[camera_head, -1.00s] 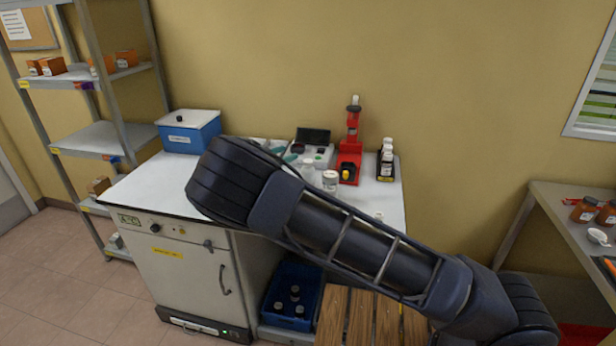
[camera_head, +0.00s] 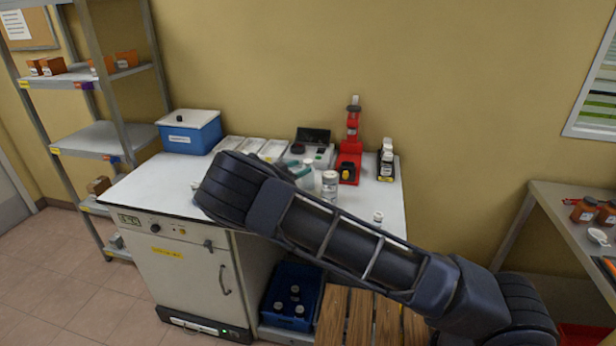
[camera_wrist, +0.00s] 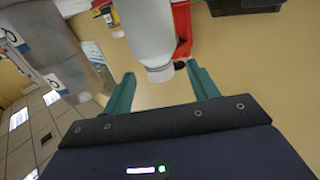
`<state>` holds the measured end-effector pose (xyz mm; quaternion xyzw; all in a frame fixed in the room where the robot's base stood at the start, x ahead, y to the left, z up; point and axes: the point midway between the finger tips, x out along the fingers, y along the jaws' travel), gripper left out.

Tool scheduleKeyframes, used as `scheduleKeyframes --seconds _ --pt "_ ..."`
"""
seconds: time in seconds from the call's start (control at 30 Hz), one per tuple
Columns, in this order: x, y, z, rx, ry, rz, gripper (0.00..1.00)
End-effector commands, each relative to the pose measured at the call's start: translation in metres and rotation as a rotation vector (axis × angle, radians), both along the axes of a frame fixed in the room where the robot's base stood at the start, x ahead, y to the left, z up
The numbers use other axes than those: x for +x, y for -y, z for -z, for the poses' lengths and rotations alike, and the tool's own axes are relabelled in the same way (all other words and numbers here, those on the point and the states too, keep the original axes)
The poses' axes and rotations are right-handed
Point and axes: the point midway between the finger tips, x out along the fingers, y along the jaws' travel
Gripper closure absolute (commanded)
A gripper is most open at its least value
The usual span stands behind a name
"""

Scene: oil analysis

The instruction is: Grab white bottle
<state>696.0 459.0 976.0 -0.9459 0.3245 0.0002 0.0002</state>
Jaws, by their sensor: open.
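The white bottle (camera_wrist: 148,32) is in the upper middle of the wrist view, with its narrow end toward the picture's bottom. In the head view a pale bottle (camera_head: 308,178) stands on the white bench top, partly hidden by my arm. My gripper (camera_wrist: 161,71) is open, with teal fingers to either side of the bottle's narrow end in the wrist view. Whether the fingers reach around it in depth cannot be told. In the head view a teal finger (camera_head: 298,170) shows just left of the pale bottle.
A labelled jar (camera_head: 330,186) stands close right of the pale bottle. A red device (camera_head: 350,160) and a black bottle rack (camera_head: 386,172) are behind. A small bottle (camera_head: 378,217) stands near the bench's right side. A blue box (camera_head: 190,135) sits at the back left.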

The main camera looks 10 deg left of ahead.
Motion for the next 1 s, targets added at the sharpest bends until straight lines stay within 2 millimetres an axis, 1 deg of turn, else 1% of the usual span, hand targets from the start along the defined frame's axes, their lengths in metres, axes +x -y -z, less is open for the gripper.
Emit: scheduleKeyframes --seconds 0.2,0.3,0.4,0.57,0.67,0.7,0.87,1.0 --pt "0.022 0.021 -0.001 -0.001 -0.001 0.003 0.41" --pt "0.031 0.027 -0.001 0.000 0.000 0.002 0.41" --pt "0.035 0.030 -0.001 0.000 0.000 0.001 0.41" --pt "0.035 0.029 -0.001 0.000 0.000 0.000 0.41" --pt "0.034 0.029 -0.001 0.000 0.000 0.000 0.59" --pt "0.034 0.029 -0.001 0.000 0.000 0.000 0.67" --pt "0.034 0.029 -0.001 0.000 0.000 0.000 0.98" --pt "0.034 0.029 -0.001 0.000 0.000 0.000 0.99"
